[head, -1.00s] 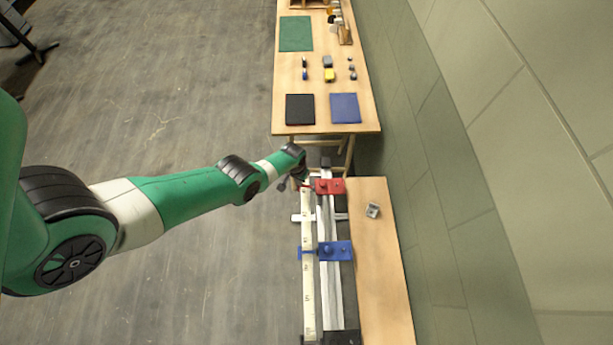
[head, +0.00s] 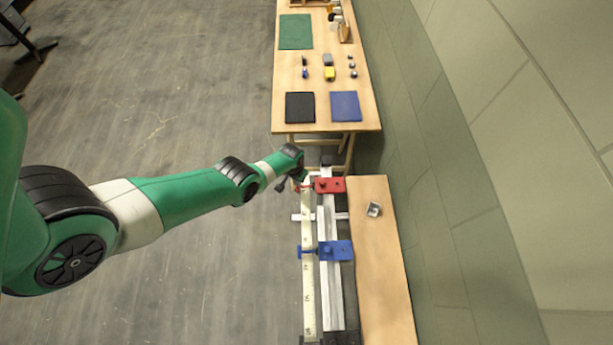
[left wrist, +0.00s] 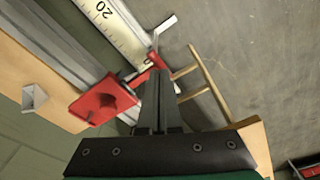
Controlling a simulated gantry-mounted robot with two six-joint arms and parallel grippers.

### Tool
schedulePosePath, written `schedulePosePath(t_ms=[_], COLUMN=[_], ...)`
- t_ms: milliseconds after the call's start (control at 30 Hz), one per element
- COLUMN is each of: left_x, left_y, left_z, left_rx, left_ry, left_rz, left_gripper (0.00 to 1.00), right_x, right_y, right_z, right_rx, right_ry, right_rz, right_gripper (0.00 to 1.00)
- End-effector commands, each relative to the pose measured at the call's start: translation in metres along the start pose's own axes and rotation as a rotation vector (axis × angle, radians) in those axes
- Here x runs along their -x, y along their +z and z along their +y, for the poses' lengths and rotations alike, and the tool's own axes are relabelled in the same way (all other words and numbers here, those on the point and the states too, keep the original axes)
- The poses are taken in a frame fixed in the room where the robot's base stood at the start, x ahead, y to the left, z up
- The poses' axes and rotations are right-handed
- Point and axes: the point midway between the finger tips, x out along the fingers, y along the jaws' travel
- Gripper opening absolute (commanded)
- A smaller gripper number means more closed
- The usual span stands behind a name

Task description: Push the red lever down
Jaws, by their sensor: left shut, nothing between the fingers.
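The red lever's block (head: 330,185) sits on the rail of the bench near the wooden table's front legs. In the left wrist view the red block (left wrist: 103,101) shows at left, with a red arm reaching toward my fingers. My left gripper (head: 296,184) is at the lever's left end. In the left wrist view its shut fingers (left wrist: 157,75) lie right beside the lever's red end, which they partly cover. Nothing is between the fingers. I cannot tell whether they touch the lever. My right gripper is not in view.
A blue lever block (head: 335,250) sits lower on the same rail, beside a white measuring scale (head: 308,285). A small metal piece (head: 374,209) lies on the wooden board (head: 385,290) at right. A wooden table (head: 320,115) with pads stands beyond.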

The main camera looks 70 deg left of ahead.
Motion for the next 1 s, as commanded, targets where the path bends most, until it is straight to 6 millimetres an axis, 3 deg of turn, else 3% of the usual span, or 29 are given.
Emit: schedulePosePath(t_ms=[333,700,1000], left_x=[-0.012,-0.012,0.012], left_y=[0.002,0.002,0.0], left_z=[-0.001,-0.002,-0.002], left_rx=[0.0,0.0,0.0], left_ry=[0.0,0.0,0.0], left_rz=[0.0,0.0,-0.001], left_gripper=[0.0,0.0,0.0], right_x=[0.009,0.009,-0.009], right_y=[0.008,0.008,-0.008], right_z=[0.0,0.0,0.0], right_rx=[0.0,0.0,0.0], right_ry=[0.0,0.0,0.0], right_rz=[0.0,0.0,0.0], right_gripper=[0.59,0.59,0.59])
